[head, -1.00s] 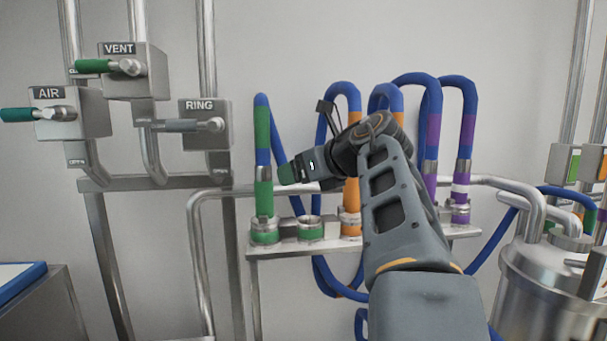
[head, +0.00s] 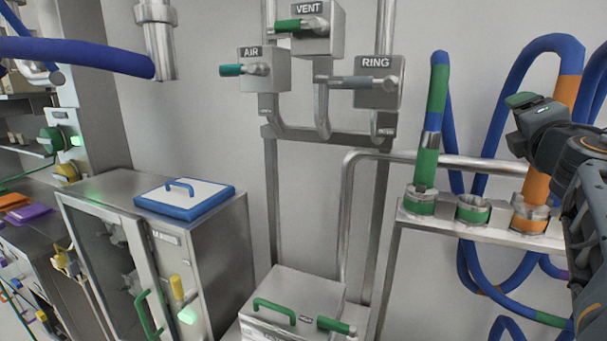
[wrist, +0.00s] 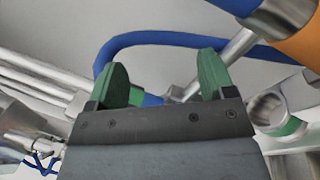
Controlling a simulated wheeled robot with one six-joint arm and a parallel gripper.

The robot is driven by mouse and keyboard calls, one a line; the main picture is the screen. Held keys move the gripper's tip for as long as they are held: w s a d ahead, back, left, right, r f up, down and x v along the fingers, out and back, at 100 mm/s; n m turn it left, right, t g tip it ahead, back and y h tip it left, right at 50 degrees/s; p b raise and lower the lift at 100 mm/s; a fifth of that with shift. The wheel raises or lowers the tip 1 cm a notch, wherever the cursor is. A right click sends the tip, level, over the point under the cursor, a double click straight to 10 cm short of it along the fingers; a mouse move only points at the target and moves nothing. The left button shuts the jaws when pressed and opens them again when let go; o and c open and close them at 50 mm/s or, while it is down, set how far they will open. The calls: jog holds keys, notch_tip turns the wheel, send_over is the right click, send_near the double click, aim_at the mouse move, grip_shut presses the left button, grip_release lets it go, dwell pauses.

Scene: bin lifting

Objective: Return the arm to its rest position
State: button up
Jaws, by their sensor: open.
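My gripper (head: 524,108) is at the right edge of the head view, with my arm folded behind it and partly cut off by the frame. It is raised in front of the hose rack. In the wrist view its two green fingertips (wrist: 163,78) stand apart with nothing between them. A blue hose (wrist: 152,40) passes behind the fingers, not gripped.
The hose rack (head: 450,226) holds hoses with green and orange bands close by my gripper. AIR (head: 264,70), VENT (head: 318,28) and RING (head: 364,85) valve boxes hang on the wall. A steel cabinet (head: 210,262) and a low box (head: 290,288) stand left.

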jog(key=s+f+m+g+h, duration=0.1)
jog(key=f+m+g, duration=0.2)
jog(key=f+m, duration=0.3)
jog(key=s+f+m+g+h, duration=0.1)
jog(key=s+f+m+g, duration=0.1)
jog(key=f+m, duration=0.4)
jog(key=s+a+f+m+g+h, duration=0.1)
jog(key=f+m+g, duration=0.3)
jog(key=f+m, duration=0.3)
notch_tip(320, 180, down, 2)
jog(key=shift+s+g, duration=0.15)
jog(key=shift+g, duration=0.25)
jog(key=s+a+f+g+y, duration=0.2)
jog(key=s+a+f+y, duration=0.2)
jog(key=a+f, duration=0.5)
jog(key=s+a+f+m+g+y, duration=0.1)
jog(key=s+a+f+g+y, duration=0.2)
jog(key=a+f, duration=0.6)
jog(key=shift+s+a+f+m+y, duration=0.15)
jog(key=shift+s+a+m+y, duration=0.15)
jog(key=shift+s+a+y, duration=1.05)
jog(key=shift+s+a+h, duration=0.1)
jog(key=shift+a+h, duration=0.25)
jog(key=shift+a, duration=0.2)
jog(key=shift+c, duration=0.2)
